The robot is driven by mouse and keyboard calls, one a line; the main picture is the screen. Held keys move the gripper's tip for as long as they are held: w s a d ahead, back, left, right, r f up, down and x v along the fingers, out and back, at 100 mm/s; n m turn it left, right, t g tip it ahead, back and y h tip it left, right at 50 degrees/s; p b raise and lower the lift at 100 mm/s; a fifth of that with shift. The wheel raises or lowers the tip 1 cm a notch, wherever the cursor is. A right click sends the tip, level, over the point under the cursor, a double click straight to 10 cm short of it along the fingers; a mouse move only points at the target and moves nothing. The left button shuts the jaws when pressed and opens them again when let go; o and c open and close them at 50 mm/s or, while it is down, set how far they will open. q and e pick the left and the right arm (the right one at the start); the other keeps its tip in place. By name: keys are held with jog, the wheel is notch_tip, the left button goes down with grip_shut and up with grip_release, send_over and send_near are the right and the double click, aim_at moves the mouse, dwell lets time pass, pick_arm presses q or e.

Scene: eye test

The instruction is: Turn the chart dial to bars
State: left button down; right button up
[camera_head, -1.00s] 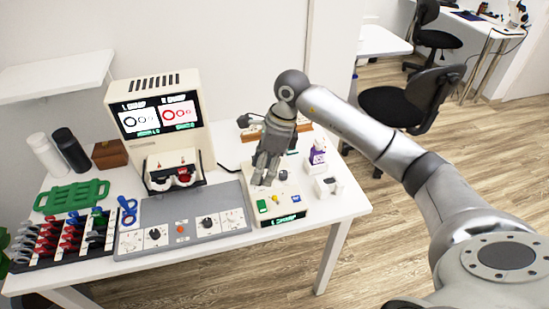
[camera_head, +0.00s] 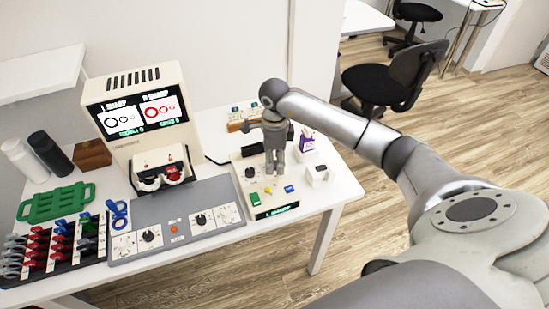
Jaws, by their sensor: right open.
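A beige control box (camera_head: 284,203) on the white table carries a green button (camera_head: 256,199), a yellow button (camera_head: 268,190), a blue button (camera_head: 289,188) and a dark knob (camera_head: 250,172). My right gripper (camera_head: 275,171) is open, pointing down over the box, right of that knob. Its fingers cover the spot where a second knob showed earlier; I cannot tell whether they touch it. I cannot read which knob is the chart dial. The screen (camera_head: 140,112) shows ring charts in black and red. My left gripper is not in view.
A grey panel (camera_head: 178,212) with two dials stands left of the box. A white block (camera_head: 319,175) and a purple-and-white holder (camera_head: 307,142) are close on the right. A green rack (camera_head: 56,202) and two bottles stand far left. The table's front right is clear.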

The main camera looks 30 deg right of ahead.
jog(key=shift+f, duration=0.3)
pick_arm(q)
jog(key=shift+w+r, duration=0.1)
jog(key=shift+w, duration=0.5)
pick_arm(e)
jog(key=c, duration=0.4)
grip_shut()
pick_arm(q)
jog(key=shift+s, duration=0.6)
